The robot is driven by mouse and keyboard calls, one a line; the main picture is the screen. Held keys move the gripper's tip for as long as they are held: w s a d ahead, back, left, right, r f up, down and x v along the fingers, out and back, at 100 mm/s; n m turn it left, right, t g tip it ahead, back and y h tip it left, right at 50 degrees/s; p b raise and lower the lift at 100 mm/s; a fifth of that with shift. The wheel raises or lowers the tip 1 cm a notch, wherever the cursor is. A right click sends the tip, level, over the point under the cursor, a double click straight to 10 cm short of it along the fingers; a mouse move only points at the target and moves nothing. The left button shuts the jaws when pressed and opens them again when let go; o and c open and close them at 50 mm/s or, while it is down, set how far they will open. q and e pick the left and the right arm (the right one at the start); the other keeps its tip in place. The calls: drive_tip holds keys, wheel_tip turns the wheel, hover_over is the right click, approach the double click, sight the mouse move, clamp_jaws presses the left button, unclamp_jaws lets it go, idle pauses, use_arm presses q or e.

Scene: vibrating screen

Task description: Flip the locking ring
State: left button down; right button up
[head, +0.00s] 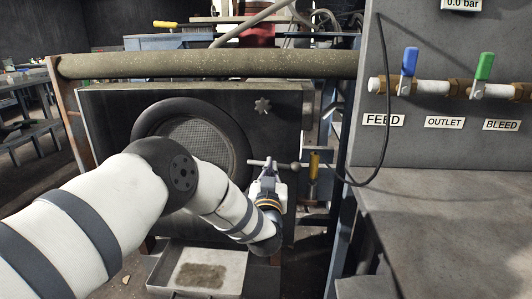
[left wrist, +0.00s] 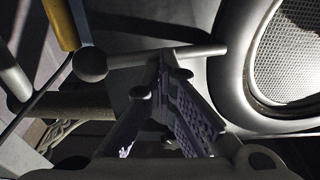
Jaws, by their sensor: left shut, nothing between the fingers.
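The dark round ring (head: 182,105) surrounds a mesh screen (head: 205,135) on the front of the black machine panel. My arm hides its lower part. The ring also shows at the right of the left wrist view (left wrist: 236,85). A bar handle with a ball end (head: 293,166) sticks out to the right of the ring; in the left wrist view its ball (left wrist: 90,63) is at the left. My left gripper (head: 268,170) is at the bar, with its fingertips together (left wrist: 163,60) beside or against it; I cannot tell whether they touch. Nothing is between the fingers.
A thick horizontal pipe (head: 210,64) runs above the panel. A metal tray (head: 157,273) lies below. At the right are a grey bench (head: 460,210), a blue-handled valve (head: 409,61), a green-handled valve (head: 484,67) and a hanging black cable (head: 388,100). A yellow-handled part (head: 314,165) is close right of the bar.

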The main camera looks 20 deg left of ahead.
use_arm(q)
wheel_tip(320, 180, down, 6)
drive_tip(key=m+b, duration=0.2)
drive_tip(key=m, duration=0.1)
drive_tip(key=shift+a+h, duration=0.25)
drive_tip(key=shift+h, duration=0.15)
use_arm(e)
drive_tip(key=shift+s+f+g, duration=0.15)
drive_tip(key=shift+s+f, duration=0.2)
drive_tip(key=shift+f, duration=0.25)
drive_tip(key=shift+s+f+g, duration=0.15)
drive_tip(key=shift+s+f, duration=0.15)
drive_tip(key=shift+f, duration=0.25)
